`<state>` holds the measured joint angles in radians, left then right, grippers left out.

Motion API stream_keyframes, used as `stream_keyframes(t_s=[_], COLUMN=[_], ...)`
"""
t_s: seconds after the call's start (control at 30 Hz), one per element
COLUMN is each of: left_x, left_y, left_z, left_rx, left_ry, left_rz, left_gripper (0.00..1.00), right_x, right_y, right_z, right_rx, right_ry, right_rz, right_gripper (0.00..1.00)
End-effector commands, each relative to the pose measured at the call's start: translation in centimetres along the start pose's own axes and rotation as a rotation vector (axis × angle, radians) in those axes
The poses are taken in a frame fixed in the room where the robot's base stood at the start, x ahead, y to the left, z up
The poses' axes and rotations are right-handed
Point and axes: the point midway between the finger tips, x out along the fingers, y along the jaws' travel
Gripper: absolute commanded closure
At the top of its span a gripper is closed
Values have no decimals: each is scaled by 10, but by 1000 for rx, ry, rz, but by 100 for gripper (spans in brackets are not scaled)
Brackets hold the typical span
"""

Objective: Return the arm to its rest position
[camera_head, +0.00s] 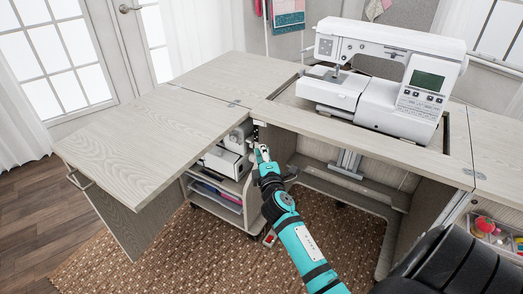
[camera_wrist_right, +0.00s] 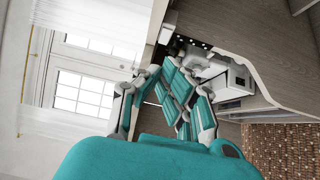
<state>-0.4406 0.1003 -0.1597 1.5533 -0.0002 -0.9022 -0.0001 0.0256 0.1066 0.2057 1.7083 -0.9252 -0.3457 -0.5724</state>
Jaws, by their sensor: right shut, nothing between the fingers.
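My right arm is teal and reaches up from the bottom of the head view. Its gripper (camera_head: 262,152) is at the front edge of the wooden sewing cabinet (camera_head: 150,125), near the inner corner where the left leaf meets the middle section. The right wrist view shows the gripper (camera_wrist_right: 172,72) with its teal and grey fingers together and nothing held between them. A white machine (camera_wrist_right: 228,80) on the cabinet's inner shelf shows beyond the fingers. My left gripper is in neither view.
A white sewing machine (camera_head: 385,75) stands in the cabinet's middle opening. An open shelf unit (camera_head: 217,200) is below the left leaf. A black chair (camera_head: 440,270) is at the lower right. A brown rug (camera_head: 180,245) covers the floor. Coloured sewing items (camera_head: 486,224) lie at the right.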

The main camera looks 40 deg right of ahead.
Motion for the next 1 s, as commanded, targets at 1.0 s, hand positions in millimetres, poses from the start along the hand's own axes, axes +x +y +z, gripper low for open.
stream_keyframes(t_s=[1.0], left_x=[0], left_y=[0], left_z=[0], left_rx=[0], left_ry=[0], left_rz=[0], left_gripper=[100], right_x=[-242], right_y=[-313], right_z=[-33], right_rx=[674], right_ry=[-272], right_rz=[-960], right_gripper=[100])
